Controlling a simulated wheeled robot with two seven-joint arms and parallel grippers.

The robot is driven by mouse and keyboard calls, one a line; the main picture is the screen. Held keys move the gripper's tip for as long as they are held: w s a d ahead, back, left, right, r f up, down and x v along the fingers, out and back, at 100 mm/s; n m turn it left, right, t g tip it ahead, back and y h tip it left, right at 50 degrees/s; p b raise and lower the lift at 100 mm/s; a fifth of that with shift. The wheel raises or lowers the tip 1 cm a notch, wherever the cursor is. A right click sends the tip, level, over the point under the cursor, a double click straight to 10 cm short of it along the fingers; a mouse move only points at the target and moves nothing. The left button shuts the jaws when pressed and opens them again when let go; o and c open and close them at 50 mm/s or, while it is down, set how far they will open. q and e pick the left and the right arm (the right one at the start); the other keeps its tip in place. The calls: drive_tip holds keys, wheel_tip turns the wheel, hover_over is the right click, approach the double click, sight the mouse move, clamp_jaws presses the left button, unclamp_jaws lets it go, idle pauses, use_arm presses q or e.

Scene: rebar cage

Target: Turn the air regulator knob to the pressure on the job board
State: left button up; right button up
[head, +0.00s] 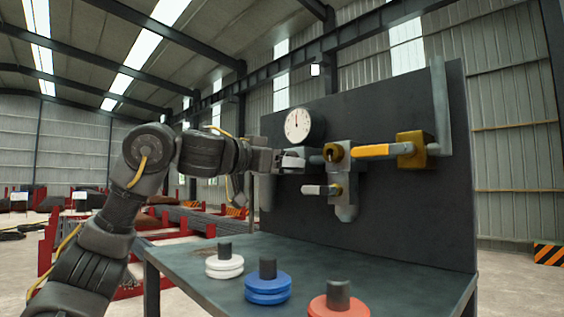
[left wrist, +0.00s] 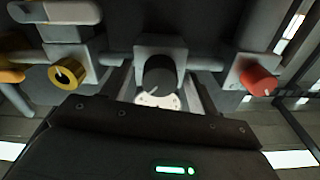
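The air regulator knob (left wrist: 158,76) is dark and round, on a grey block in the middle of the left wrist view. My left gripper (head: 292,160) is at the regulator in the head view and hides the knob there. In the left wrist view its fingers stand apart on either side of the knob, with gaps beside it; I see no clear contact. The round white gauge (head: 298,125) sits just above the gripper, its needle pointing roughly up. Its face also shows behind the knob in the left wrist view (left wrist: 160,101). I cannot make out a readable job board. My right gripper is out of view.
A grey-handled lever (head: 318,190) is below. A red knob (left wrist: 258,80) shows at right. White (head: 224,267), blue (head: 268,288) and red (head: 339,307) discs stand on the bench.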

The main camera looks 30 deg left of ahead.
use_arm(q)
drive_tip(key=b+v, duration=0.6)
drive_tip(key=v, duration=0.4)
drive_tip(key=shift+s+a, duration=0.2)
drive_tip(key=shift+s, duration=0.15)
